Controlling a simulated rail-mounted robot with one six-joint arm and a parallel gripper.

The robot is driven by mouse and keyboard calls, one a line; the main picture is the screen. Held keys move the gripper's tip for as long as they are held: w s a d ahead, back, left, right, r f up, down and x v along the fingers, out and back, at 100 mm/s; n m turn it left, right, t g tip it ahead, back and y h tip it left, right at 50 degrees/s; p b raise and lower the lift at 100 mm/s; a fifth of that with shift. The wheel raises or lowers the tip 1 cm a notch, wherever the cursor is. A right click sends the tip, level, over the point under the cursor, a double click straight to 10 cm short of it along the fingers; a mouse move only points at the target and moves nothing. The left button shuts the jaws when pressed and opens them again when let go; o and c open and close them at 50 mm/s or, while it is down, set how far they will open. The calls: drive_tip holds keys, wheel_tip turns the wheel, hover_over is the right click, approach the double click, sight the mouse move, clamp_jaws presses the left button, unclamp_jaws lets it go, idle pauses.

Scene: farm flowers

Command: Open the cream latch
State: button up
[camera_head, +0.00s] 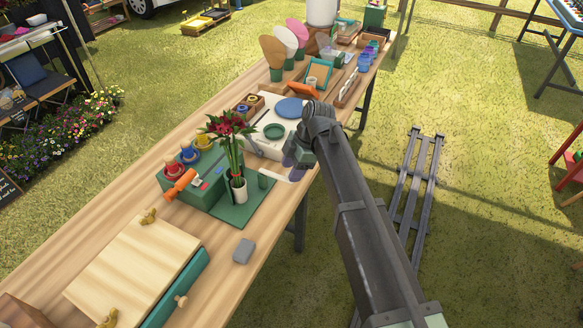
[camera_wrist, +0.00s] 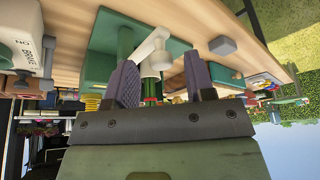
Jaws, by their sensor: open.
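A pale cream bar (camera_wrist: 152,44), which looks like the cream latch, lies slanted between my finger tips in the wrist view, apparently apart from both fingers. In the head view a pale bar (camera_head: 277,174) shows just left of my gripper (camera_head: 293,162). My gripper (camera_wrist: 162,62) is open, with its two dark ridged fingers spread. A green post (camera_wrist: 125,40) stands beside the bar on a green base (camera_head: 240,211). A white vase (camera_head: 238,188) with red flowers stands on the base. I cannot tell how the bar is mounted.
A green box (camera_head: 208,172) with coloured knobs and an orange handle (camera_head: 180,186) stands left of the vase. A grey block (camera_head: 243,251) and a wooden-lidded box (camera_head: 135,263) sit nearer on the table. A white board with a blue disc (camera_head: 290,107) lies behind.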

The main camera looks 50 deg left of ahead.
drive_tip(key=p+v, duration=0.8)
drive_tip(key=v, duration=0.2)
drive_tip(key=shift+r, duration=0.1)
